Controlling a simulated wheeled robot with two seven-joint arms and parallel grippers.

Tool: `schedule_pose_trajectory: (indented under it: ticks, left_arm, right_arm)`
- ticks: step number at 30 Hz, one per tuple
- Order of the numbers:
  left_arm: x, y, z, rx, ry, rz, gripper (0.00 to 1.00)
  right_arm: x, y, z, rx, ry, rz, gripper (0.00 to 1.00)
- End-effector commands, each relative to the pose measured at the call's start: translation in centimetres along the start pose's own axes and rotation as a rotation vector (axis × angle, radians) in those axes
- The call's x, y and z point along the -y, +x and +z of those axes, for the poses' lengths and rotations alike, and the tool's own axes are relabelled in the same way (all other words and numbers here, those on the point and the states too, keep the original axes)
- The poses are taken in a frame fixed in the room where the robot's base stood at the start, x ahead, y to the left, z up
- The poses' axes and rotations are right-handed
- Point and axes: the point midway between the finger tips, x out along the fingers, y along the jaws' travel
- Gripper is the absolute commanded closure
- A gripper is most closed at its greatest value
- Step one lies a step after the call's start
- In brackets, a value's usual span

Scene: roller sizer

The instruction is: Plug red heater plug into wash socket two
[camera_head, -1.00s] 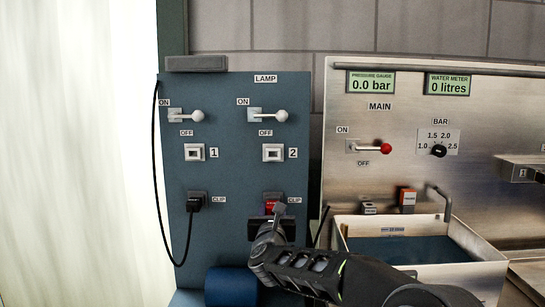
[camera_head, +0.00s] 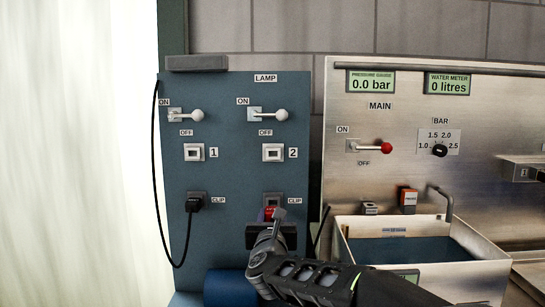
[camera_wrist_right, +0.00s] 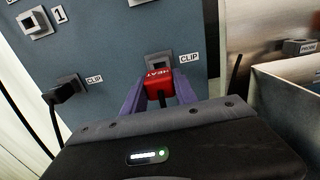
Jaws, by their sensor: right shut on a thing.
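The red plug (camera_head: 269,213), marked HEAT, is between the fingers of my right gripper (camera_head: 272,215). The gripper is shut on it. In the right wrist view the plug (camera_wrist_right: 158,82) sits between two purple fingers, just below the right-hand clip (camera_wrist_right: 159,62). The clip (camera_head: 272,198) shows a dark opening; I cannot tell whether the plug's tip still touches it. A white square socket (camera_head: 272,152) labelled 2 is above that clip, and another (camera_head: 194,152) labelled 1 is to its left. No label reading wash is legible. My left gripper is not in view.
A black plug (camera_head: 194,203) with a cable hanging in a loop sits in the left clip. Two levers (camera_head: 268,114) top the blue panel (camera_head: 233,175). A steel basin (camera_head: 480,268) stands to the right. A grey box (camera_head: 521,171) labelled 1 is at the far right.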

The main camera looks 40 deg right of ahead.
Motion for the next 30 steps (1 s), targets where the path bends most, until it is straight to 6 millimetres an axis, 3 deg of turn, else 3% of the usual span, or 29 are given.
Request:
schedule_pose_trajectory:
  ticks: [17,21,25,30]
  left_arm:
    - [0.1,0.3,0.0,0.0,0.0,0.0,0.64]
    - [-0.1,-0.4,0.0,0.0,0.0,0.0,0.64]
    - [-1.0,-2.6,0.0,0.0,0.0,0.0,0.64]
    - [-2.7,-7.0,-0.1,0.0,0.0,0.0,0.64]
  right_arm:
    - [0.1,-0.7,0.0,-0.001,0.0,-0.002,1.0]
    - [1.3,-0.3,0.4,-0.005,-0.005,-0.024,1.0]
    - [4.1,0.1,2.9,-0.003,-0.014,-0.071,1.0]
    - [6.5,-0.2,8.5,0.005,-0.017,-0.115,1.0]
